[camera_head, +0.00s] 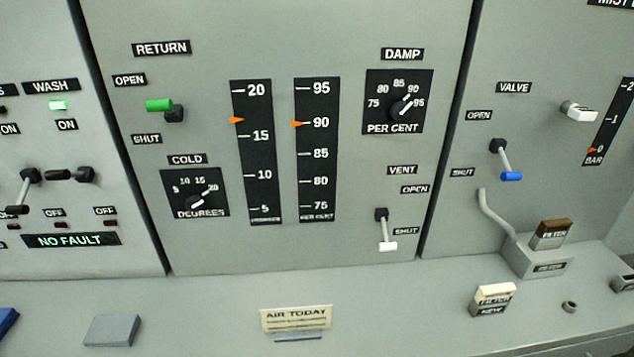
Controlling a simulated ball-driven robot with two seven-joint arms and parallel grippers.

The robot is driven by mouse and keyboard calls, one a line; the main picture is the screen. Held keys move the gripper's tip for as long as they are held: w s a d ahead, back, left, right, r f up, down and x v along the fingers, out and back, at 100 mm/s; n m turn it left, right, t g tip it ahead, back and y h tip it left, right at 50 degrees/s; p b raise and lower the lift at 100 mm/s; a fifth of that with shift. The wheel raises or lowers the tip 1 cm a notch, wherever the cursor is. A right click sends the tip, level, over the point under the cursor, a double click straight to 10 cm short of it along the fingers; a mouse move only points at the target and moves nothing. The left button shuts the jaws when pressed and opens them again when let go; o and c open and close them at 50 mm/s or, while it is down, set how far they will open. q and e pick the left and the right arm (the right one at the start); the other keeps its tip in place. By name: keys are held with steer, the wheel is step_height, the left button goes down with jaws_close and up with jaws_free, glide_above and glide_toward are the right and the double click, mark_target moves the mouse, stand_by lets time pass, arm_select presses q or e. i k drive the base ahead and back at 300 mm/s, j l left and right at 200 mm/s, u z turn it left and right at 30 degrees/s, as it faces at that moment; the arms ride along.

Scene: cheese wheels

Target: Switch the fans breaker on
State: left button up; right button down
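No label reading fans shows in the head view. The left panel (115,180) is cut off by the left edge. It has a WASH label (51,87) above a lit green lamp (58,105), with ON and OFF labels below. One black-ended breaker lever (24,190) there hangs down toward the OFF row. Another dark breaker lever (72,174) to its right lies about level; its exact setting I cannot tell. Which of them is the fans breaker I cannot tell. A green NO FAULT display (72,240) is lit below. Neither of my grippers is in view.
The middle panel has a green RETURN lever (160,106), two gauges, dials and a white VENT lever (387,244) pointing down. To the right is a blue-tipped VALVE lever (510,174). The ledge below holds an AIR TODAY card (296,318) and filter blocks (493,299).

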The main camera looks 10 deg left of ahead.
mark_target(22, 198)
steer(key=u, duration=1.9)
